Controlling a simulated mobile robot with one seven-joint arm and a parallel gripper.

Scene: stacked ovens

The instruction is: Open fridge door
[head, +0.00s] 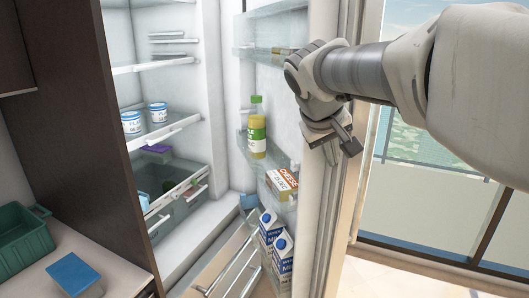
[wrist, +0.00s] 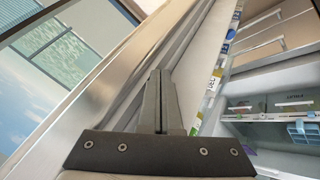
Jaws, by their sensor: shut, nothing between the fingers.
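The fridge door (head: 322,215) stands wide open, swung out to the right of the fridge interior (head: 212,110) in the head view. Its inner racks hold a yellow-green bottle (head: 257,128), a cheese box (head: 281,184) and milk cartons (head: 283,258). My gripper (head: 345,150) is at the door's edge, in front of it in the head view. In the wrist view, my gripper (wrist: 161,78) is shut and empty, its fingers together beside the door's edge (wrist: 150,60). I cannot tell whether the fingers touch the door. The door's handle is not clearly seen.
Fridge shelves hold white tubs (head: 131,122) and drawers (head: 180,200). A dark cabinet panel (head: 85,80) borders the fridge on the left. A counter with a green bin (head: 22,240) and a blue item (head: 74,275) is at lower left. A window (head: 430,150) is at right.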

